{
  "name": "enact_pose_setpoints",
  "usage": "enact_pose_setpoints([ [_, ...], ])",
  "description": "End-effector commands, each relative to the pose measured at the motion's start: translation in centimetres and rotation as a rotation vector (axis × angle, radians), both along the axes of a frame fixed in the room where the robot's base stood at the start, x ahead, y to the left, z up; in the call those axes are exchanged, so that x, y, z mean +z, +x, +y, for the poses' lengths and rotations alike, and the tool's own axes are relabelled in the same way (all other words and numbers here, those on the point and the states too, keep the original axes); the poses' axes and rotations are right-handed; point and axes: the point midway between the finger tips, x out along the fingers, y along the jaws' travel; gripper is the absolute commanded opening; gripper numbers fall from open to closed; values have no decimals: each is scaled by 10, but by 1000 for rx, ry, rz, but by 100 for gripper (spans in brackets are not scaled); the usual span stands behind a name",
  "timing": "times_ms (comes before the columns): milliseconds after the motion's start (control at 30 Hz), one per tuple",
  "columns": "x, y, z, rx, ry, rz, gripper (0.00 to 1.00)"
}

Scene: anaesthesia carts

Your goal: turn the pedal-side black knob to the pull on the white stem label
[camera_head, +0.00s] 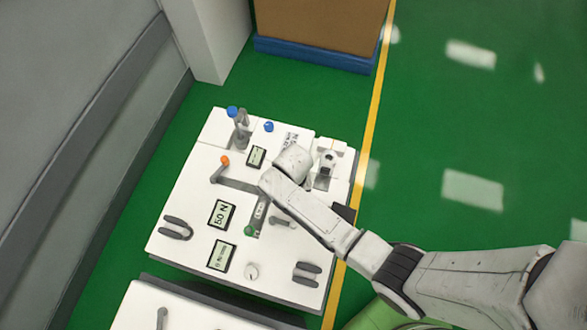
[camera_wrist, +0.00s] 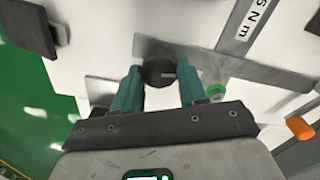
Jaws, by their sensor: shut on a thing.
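In the wrist view, a round black knob (camera_wrist: 158,72) sits on a grey plate (camera_wrist: 200,62). A small light mark shows on the right part of its face. My gripper (camera_wrist: 160,86) is shut on the knob, one teal finger on each side. A white label (camera_wrist: 252,22) with dark print reading about "5 Nm" lies on a grey strip at upper right. In the head view, a white label (camera_head: 261,210) lies in a grey slot of the white panel (camera_head: 190,200). My arm covers the knob and the fingers there.
The panel also carries a "50 N" display (camera_head: 221,214), an orange-tipped lever (camera_head: 220,168) and blue-capped parts (camera_head: 232,111). Green floor (camera_head: 460,110) is open at right.

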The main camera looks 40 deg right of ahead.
Motion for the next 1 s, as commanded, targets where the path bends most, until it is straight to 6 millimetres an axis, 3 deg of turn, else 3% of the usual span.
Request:
enact_pose_setpoints([
  [600, 2, 1, 2, 562, 0, 0, 11],
  [1000, 1, 1, 2, 789, 0, -2, 11],
])
